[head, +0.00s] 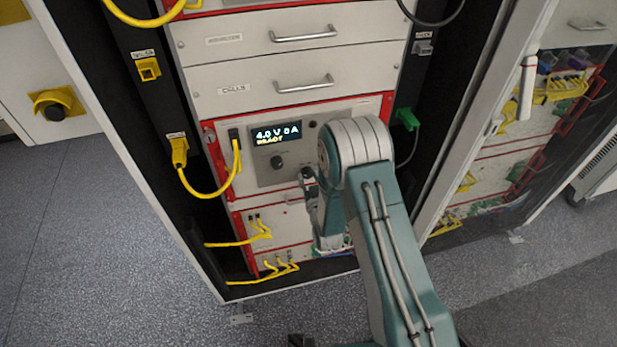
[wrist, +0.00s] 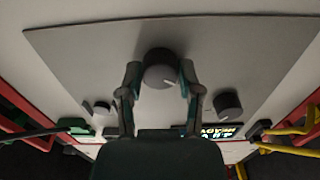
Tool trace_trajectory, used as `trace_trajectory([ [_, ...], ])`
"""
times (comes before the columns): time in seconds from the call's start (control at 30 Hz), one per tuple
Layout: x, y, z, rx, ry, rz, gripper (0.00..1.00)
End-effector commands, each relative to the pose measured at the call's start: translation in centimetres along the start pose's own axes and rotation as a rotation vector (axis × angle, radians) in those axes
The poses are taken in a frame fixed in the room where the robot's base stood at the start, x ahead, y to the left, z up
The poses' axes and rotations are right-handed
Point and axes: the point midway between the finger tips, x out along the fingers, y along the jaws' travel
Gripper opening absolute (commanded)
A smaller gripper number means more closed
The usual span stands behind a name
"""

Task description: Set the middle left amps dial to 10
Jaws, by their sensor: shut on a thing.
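A round dark dial (wrist: 160,68) sits on the grey panel in the wrist view, with a pale mark at its lower right. My gripper (wrist: 160,85) is shut on it, one finger on each side. In the head view my gripper (head: 309,185) is at the panel, right of another black knob (head: 277,162), and my arm partly hides it. That other knob also shows in the wrist view (wrist: 229,105). The display (head: 276,132) reads 4.0 V 0 A and READY; it appears upside down in the wrist view (wrist: 215,131). I cannot read any dial labels.
A yellow cable (head: 212,193) loops at the panel's left, and a green connector (head: 407,119) sits at its right. Drawers with metal handles (head: 303,83) are above.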

Motion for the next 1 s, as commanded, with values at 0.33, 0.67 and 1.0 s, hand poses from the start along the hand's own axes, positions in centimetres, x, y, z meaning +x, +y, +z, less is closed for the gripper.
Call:
trace_trajectory([
  [0.33,0.14,-0.08,-0.14,0.095,0.005,-0.002,0.0],
  [0.67,0.18,-0.07,-0.19,0.346,0.006,-0.003,0.0],
  [1.0,0.23,-0.01,-0.19,0.581,0.006,-0.002,0.0],
])
